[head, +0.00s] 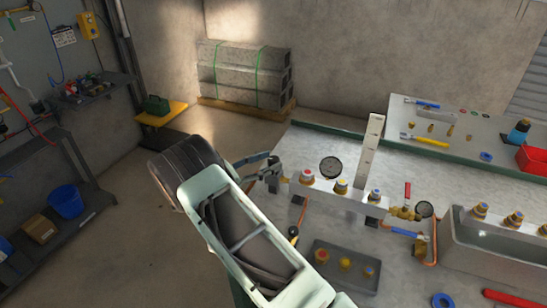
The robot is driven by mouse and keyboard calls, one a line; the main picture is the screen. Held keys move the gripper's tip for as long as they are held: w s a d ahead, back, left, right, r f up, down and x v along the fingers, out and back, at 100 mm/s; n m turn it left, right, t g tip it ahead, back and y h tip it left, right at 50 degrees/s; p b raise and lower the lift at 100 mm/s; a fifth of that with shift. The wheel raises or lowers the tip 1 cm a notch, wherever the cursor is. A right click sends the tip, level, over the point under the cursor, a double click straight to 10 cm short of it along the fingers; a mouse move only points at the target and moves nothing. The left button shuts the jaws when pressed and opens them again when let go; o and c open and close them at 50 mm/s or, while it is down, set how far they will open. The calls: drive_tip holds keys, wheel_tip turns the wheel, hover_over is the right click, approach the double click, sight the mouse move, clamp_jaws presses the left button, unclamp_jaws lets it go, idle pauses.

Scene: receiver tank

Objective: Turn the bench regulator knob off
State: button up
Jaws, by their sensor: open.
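A pale metal rail (325,190) on the bench carries three brass knobs. One has a red top (308,175), one a yellow and blue top (341,186), one a blue top (375,195). A round gauge (331,167) stands behind them. I cannot tell which knob is the bench regulator's, or how any is set. My gripper (274,171) is at the rail's left end, left of the red-topped knob, with its dark fingers apart. Nothing shows between them. I cannot tell whether a finger touches the rail.
A grey tray (318,246) with several knobs lies in front of the rail. To its right are a red-handled valve (407,193), a blue-handled valve (403,232) and a metal trough (455,255). A tall pale plate (370,145) rises behind the rail. The left floor is open.

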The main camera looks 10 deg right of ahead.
drive_tip(key=shift+x, duration=1.2)
drive_tip(key=c, duration=1.2)
